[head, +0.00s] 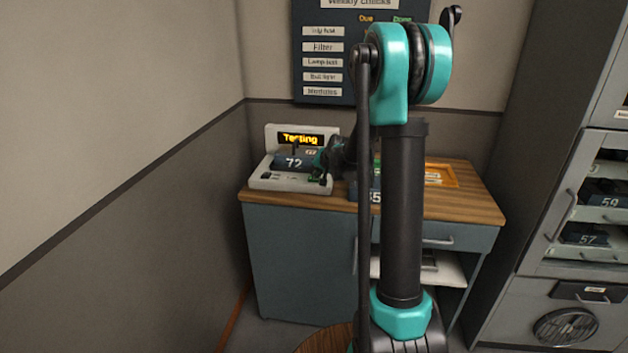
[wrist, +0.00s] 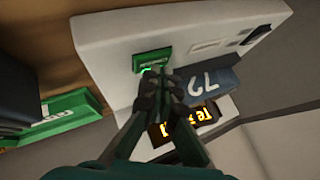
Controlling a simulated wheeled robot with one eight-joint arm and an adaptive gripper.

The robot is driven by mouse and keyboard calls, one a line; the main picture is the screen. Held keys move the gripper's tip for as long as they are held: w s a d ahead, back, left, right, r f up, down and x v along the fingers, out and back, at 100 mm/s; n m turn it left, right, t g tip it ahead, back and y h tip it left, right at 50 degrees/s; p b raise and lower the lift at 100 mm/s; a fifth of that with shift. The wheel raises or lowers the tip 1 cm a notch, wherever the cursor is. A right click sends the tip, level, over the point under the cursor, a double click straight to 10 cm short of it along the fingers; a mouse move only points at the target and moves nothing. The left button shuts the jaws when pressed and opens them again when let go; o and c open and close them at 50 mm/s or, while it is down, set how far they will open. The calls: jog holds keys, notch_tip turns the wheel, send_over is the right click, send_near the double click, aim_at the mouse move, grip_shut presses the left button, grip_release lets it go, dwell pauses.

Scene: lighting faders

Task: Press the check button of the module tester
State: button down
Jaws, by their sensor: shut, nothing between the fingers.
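The white module tester (head: 262,181) stands at the left end of the wooden-topped cabinet. Its screen (head: 300,139) reads "Testing" in orange. A dark blue module marked 72 (head: 292,162) sits in the tester; it also shows in the wrist view (wrist: 217,82). In the wrist view the green check button (wrist: 152,57) is on the tester's face, with a bright green glow at its edge. My gripper (wrist: 168,74) is shut and empty, its fingertips right at the button's edge. I cannot tell whether they touch it. My fingers hide part of the screen.
Another module (head: 364,192) and an orange tray (head: 452,184) lie on the cabinet top (head: 480,205), partly behind my arm. A wall board (head: 300,80) hangs above. A grey cabinet with numbered modules (head: 590,235) stands at the right. A wall runs close along the left.

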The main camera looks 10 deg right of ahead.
aim_at(315, 180)
jog(key=shift+r, duration=0.6)
jog(key=shift+r, duration=0.1)
jog(key=shift+r, duration=2.45)
